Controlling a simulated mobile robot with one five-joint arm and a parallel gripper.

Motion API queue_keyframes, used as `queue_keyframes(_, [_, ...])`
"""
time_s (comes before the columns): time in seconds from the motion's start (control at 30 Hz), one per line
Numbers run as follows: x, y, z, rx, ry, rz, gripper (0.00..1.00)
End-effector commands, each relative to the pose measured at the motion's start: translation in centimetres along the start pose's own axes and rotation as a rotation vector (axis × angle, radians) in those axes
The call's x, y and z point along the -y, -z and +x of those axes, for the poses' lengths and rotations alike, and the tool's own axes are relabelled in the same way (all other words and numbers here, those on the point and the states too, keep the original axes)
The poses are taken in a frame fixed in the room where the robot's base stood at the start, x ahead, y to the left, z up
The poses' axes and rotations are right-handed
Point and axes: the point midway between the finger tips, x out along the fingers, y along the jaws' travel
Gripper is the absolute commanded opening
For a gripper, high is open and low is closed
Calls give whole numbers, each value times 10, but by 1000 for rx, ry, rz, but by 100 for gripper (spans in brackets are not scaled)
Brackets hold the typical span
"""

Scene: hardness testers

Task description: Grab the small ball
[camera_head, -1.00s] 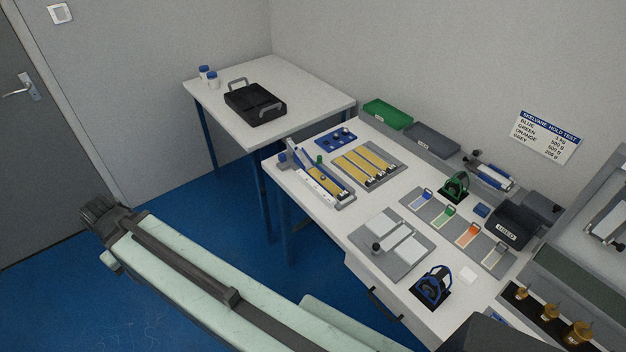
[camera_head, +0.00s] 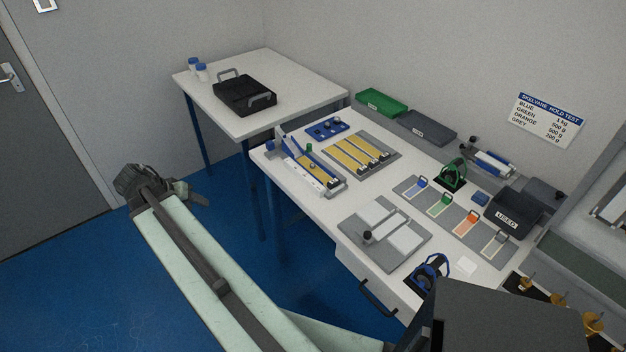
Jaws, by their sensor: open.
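I cannot tell for sure which thing is the small ball. A small dark round thing (camera_head: 367,236) stands at the left edge of a grey plate with pale pads on the near bench; it may be a knob. A blue plate (camera_head: 327,128) at the bench's far left holds several small round dark pieces, too small to make out. My gripper (camera_head: 190,194) is at the dark far end of my pale green arm, over the blue floor left of the bench. It is open, seen small and from behind, apart from the bench and everything on it.
The near bench (camera_head: 296,207) also holds a blue and white tester (camera_head: 305,165), yellow strips (camera_head: 357,155), coloured tags and a bin marked USED (camera_head: 505,214). A black tray (camera_head: 244,96) is on the far table (camera_head: 310,88). Floor between my arm and bench is clear.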

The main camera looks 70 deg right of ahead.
Motion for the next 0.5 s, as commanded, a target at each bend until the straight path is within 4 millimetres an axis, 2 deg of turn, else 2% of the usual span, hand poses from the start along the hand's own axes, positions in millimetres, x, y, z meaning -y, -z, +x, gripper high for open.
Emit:
queue_keyframes(0.03, [-44, 24, 53, -51, -90, 177, 45])
queue_keyframes(0.07, [-74, 40, 71, -91, -140, 279, 45])
queue_keyframes(0.1, [-112, 58, 92, -142, -202, 403, 45])
queue_keyframes(0.2, [-195, 86, 126, -265, -323, 640, 45])
queue_keyframes(0.23, [-215, 91, 132, -295, -350, 692, 45])
queue_keyframes(0.3, [-250, 99, 141, -352, -396, 780, 45])
queue_keyframes(0.33, [-261, 101, 143, -371, -409, 806, 45])
queue_keyframes(0.4, [-276, 105, 145, -397, -428, 842, 45])
queue_keyframes(0.5, [-282, 106, 144, -407, -434, 857, 45])
